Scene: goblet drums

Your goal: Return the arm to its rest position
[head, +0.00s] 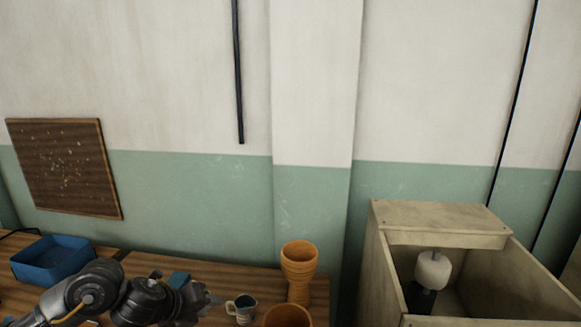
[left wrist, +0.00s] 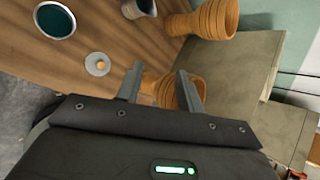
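My left arm comes in at the lower left of the head view, and its gripper (head: 212,299) is over the wooden table, left of the mug. In the left wrist view the two fingers of the left gripper (left wrist: 160,70) stand apart. A near orange goblet drum (left wrist: 163,88) shows between and beyond them, partly hidden by the fingers; I see no grip on it. This drum (head: 288,316) is cut off by the bottom edge of the head view. Another orange goblet drum (head: 299,268) stands upright behind it. My right gripper is in neither view.
A grey mug (head: 241,308) stands left of the drums. A blue tray (head: 52,259) sits at the table's left. A wooden box (head: 378,265) with a white-headed object (head: 433,269) inside stands at right. The wall (head: 200,190) is behind.

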